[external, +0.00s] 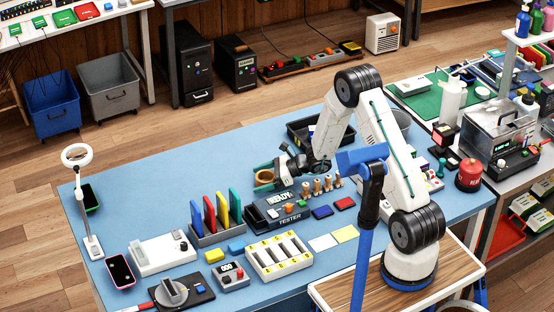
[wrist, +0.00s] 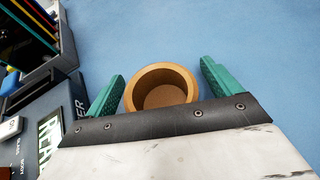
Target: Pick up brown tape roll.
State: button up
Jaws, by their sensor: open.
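The brown tape roll (wrist: 163,73) stands between the two green fingers of my gripper (wrist: 158,85) in the wrist view, with gaps on both sides, the right one wider. The roll's lower edge is hidden by my gripper's body. In the external view, the roll (external: 265,176) shows as a small brown ring on the blue table, behind the black tester. My gripper (external: 264,179) is low at the roll there, its fingers open on either side of it.
The black tester (external: 278,211) is just in front of the roll. A rack with coloured panels (external: 215,226) stands to its left. A black tray (external: 300,128) lies behind my arm. The blue table (external: 190,172) is bare to the left and behind the roll.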

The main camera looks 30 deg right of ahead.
jog(key=shift+w+a, duration=0.1)
jog(key=shift+a, duration=0.05)
jog(key=c, duration=1.1)
